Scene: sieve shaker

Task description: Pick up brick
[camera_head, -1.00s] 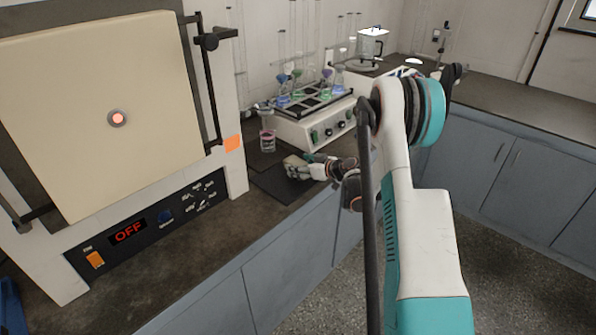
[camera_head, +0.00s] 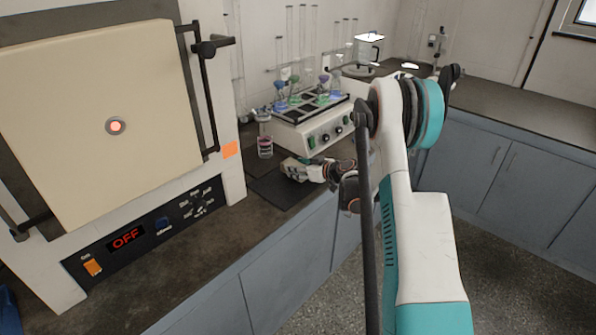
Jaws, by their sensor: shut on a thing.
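My gripper (camera_head: 289,171) is above the far right part of a dark mat (camera_head: 272,187), in front of the white shaker unit. It is shut on the brick (camera_head: 291,163), which is small and pale. The fingers hide most of the brick, and its outline is hard to make out at this size. Whether the brick is clear of the mat cannot be told.
A furnace (camera_head: 105,125) with a cream door and an "OFF" display stands at the left. The shaker (camera_head: 318,133) carries several flasks. The counter in front of the furnace is clear.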

